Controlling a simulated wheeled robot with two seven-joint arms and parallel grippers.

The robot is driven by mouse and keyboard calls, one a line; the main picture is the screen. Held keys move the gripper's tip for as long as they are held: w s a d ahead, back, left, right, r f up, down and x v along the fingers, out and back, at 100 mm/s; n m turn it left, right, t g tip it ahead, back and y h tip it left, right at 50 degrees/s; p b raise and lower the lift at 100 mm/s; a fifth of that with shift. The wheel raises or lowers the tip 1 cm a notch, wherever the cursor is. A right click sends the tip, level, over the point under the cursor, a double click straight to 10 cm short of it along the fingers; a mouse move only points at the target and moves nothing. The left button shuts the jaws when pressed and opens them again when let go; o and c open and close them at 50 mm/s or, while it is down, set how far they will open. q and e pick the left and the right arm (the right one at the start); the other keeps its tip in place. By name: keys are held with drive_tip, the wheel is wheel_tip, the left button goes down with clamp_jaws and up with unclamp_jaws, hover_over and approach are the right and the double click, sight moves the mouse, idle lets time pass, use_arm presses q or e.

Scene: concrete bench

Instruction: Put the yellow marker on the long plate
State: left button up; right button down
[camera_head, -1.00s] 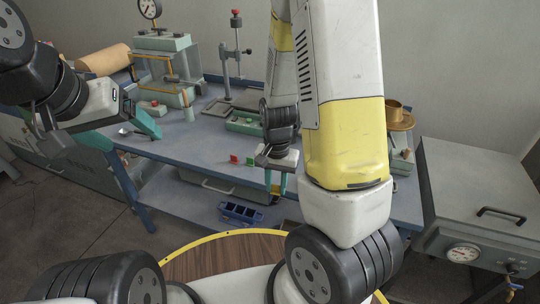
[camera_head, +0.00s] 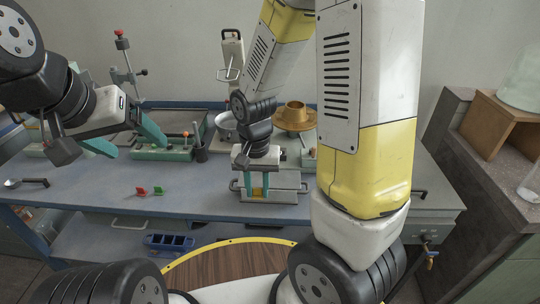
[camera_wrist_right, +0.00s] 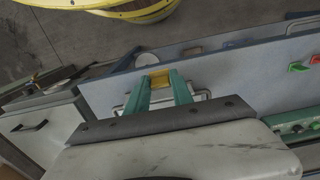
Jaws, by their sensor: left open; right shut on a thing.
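My right gripper (camera_head: 257,187) is shut on a small yellow piece (camera_head: 258,192), which looks like the yellow marker; its fingers hide most of it. The piece also shows between the teal fingertips in the right wrist view (camera_wrist_right: 158,78). Below and around these fingers is a long grey plate (camera_head: 285,184) with a wire handle at each end. I cannot tell whether the marker touches it. My left gripper (camera_head: 126,139) is open and empty, above the bench at the left.
Red and green clips (camera_head: 150,191) lie on the bench (camera_head: 190,205) left of the plate. A spoon (camera_head: 25,183) is far left. A pot (camera_head: 227,125) and a brass piece (camera_head: 295,117) stand behind. A blue bin (camera_head: 170,243) sits on the lower shelf. The bench front between clips and plate is clear.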

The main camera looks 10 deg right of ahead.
drive_tip(key=w+d, duration=0.2)
drive_tip(key=w, duration=0.1)
drive_tip(key=w+d, duration=0.1)
drive_tip(key=w, duration=0.3)
drive_tip(key=w+d+f, duration=0.1)
drive_tip(key=w+d, duration=0.1)
drive_tip(key=w, duration=0.2)
drive_tip(key=shift+d+f, duration=0.1)
drive_tip(key=shift+d, duration=0.25)
drive_tip(key=shift+w+f, duration=0.2)
drive_tip(key=shift+f, duration=1.6)
drive_tip(key=shift+f, duration=0.1)
drive_tip(key=c, duration=1.1)
unclamp_jaws()
